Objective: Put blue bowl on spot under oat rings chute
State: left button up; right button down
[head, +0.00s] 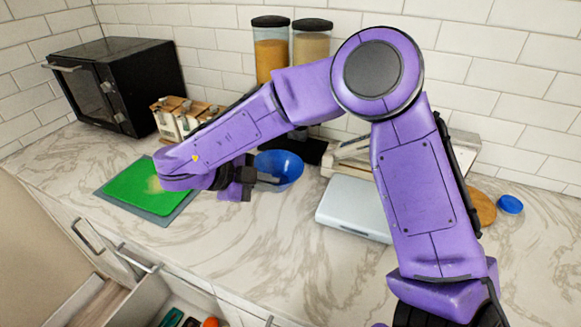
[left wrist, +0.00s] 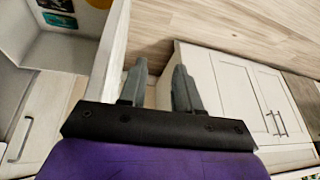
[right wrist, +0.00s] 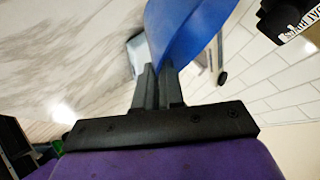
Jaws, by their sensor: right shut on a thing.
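The blue bowl (head: 283,168) is in the middle of the head view, in front of a dark base (head: 312,152) below two clear canisters. My right gripper (head: 262,180) is shut on its rim from the left side. The right wrist view shows the bowl wall (right wrist: 190,30) between the closed fingers (right wrist: 158,75). One canister (head: 271,55) holds orange-yellow bits, and the other (head: 311,45) holds paler contents. The chutes are hidden behind my right arm. My left gripper (left wrist: 160,70) is open and empty, above the floor near white cabinets.
A green board (head: 140,188) lies left of the bowl. A silver flat box (head: 352,208) lies right of the bowl. An open drawer (head: 175,290) is below the counter. The counter's front middle is clear.

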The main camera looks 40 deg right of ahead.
aim_at(284, 159)
jog(key=w+d+p, duration=0.1)
jog(key=w+d, duration=0.1)
jog(key=d, duration=0.1)
jog(key=w+d+p, duration=0.1)
jog(key=d, duration=0.3)
jog(key=w+d+p, duration=0.1)
jog(key=w+d, duration=0.1)
jog(key=d, duration=0.1)
jog(key=shift+w+d+r, duration=0.15)
jog(key=shift+w+d, duration=0.15)
jog(key=shift+w, duration=0.05)
jog(key=f, duration=0.1)
jog(key=f+p, duration=0.1)
jog(key=d+f, duration=0.1)
jog(key=shift+w, duration=0.35)
jog(key=shift+a+f+p, duration=0.1)
jog(key=shift+f+p, duration=0.2)
jog(key=shift+f, duration=0.1)
notch_tip(284, 159, down, 3)
jog(key=shift+f+p, duration=0.1)
jog(key=shift+p, duration=0.85)
jog(key=shift+d+f, duration=0.25)
jog(key=shift+f, duration=0.05)
jog(key=shift+a+f+b, duration=0.1)
jog(key=shift+b, duration=0.2)
jog(key=c, duration=1.2)
grip_release()
jog(key=shift+c, duration=0.2)
